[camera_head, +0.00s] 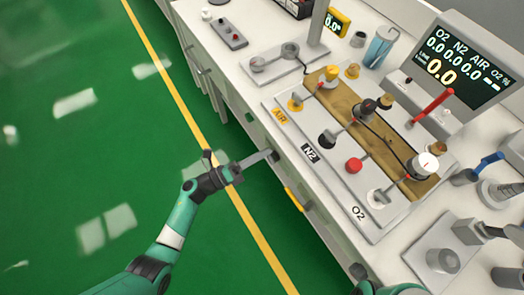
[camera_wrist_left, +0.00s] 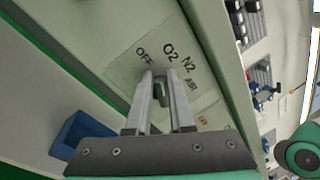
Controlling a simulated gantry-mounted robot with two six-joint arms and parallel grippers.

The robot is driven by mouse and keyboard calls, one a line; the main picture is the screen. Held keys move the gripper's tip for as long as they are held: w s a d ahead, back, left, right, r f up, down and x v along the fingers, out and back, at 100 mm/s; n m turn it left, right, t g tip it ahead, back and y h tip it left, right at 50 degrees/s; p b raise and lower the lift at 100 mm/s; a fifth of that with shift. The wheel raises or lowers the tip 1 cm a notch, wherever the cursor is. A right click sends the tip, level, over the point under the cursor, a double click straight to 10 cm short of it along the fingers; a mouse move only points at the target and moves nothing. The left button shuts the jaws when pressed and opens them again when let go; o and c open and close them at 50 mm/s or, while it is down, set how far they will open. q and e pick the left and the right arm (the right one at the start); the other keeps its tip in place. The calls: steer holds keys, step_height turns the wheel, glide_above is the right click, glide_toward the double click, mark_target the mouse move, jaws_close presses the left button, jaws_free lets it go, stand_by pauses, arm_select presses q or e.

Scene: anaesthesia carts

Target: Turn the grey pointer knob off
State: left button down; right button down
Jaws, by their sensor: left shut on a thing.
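The grey pointer knob (camera_wrist_left: 160,92) is on a pale label plate (camera_wrist_left: 130,75) on the front of the bench. The plate reads OFF, O2, N2 and AIR. My left gripper (camera_wrist_left: 160,88) is shut on the knob, one finger on each side. The fingers hide much of the knob, and I cannot tell exactly which word it points at. In the head view my left gripper (camera_head: 268,157) reaches from the left to the bench front, where the knob is small and mostly hidden. My right gripper does not show clearly; only a piece of my right arm is at the bottom edge.
On the bench top a gas panel (camera_head: 290,130) carries AIR, N2 and O2 valves. A display (camera_head: 460,65) reads 0.0. A blue bin (camera_wrist_left: 78,135) is at the wrist view's lower left. The green floor is clear.

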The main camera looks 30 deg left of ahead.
arm_select(q)
steer(key=shift+s+f+n+t+y, duration=0.15)
steer(key=shift+f+n+y, duration=0.1)
steer(key=shift+n, duration=0.85)
steer(key=shift+w+f+n+t+y, duration=0.1)
steer(key=shift+f+n+t+y, duration=0.1)
steer(key=shift+n, duration=0.9)
steer(key=c, duration=0.8)
jaws_free()
steer(key=shift+d, duration=0.1)
steer(key=shift+c, duration=0.2)
steer(key=shift+o, duration=0.2)
steer(key=shift+s+d, duration=0.2)
steer(key=shift+w+a, duration=0.1)
steer(key=shift+a, duration=0.1)
